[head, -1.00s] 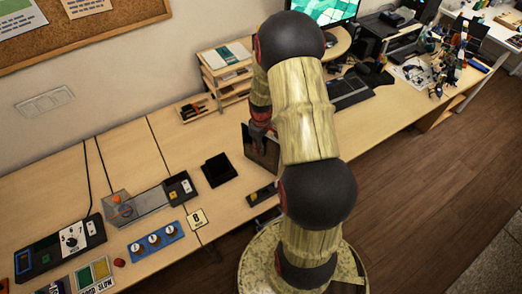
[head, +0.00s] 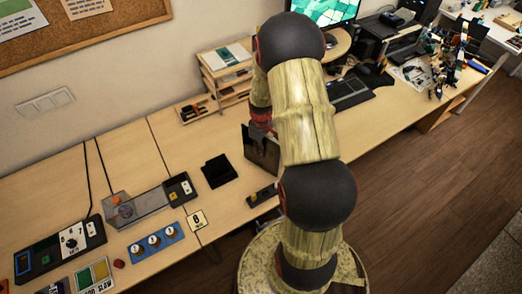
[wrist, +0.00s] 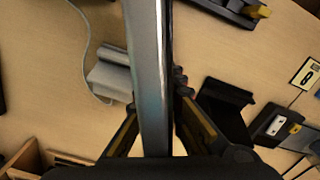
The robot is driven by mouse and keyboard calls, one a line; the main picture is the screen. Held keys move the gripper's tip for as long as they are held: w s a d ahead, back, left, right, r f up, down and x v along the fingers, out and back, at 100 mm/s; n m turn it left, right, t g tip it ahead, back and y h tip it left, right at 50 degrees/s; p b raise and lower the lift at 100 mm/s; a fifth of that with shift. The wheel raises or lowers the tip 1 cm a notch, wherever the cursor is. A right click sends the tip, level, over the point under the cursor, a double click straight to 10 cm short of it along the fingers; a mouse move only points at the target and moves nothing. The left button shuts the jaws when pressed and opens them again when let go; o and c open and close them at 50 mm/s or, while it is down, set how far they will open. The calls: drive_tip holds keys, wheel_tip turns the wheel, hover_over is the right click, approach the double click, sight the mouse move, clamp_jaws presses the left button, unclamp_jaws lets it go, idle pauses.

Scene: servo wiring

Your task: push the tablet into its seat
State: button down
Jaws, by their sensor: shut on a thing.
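My gripper (wrist: 155,120) is shut on the tablet (wrist: 150,60), a thin dark slab with a light grey edge. In the wrist view it is seen nearly edge-on, between the two fingers. In the head view the tablet (head: 261,152) stands upright above the desk, partly behind my arm. A black stand (head: 217,170) lies just left of the tablet; it also shows in the wrist view (wrist: 226,108), right of the fingers. A pale grey block with a cable (wrist: 108,75) lies left of the tablet in the wrist view. I cannot tell which is the seat, nor whether the tablet touches anything.
A small black device (head: 262,195) lies in front of the tablet. A grey device with an orange knob (head: 145,203), a blue panel of knobs (head: 156,240) and a number card (head: 197,219) lie left. Wooden shelves (head: 228,75) stand behind.

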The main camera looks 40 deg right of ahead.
drive_tip(key=s+a+r+p, duration=0.2)
drive_tip(key=s+a+r, duration=0.5)
drive_tip(key=s+r, duration=0.4)
wheel_tip(320, 180, up, 2)
drive_tip(key=shift+s+a+r+p, duration=0.15)
drive_tip(key=shift+s+a+p, duration=0.15)
drive_tip(key=shift+a+p, duration=0.1)
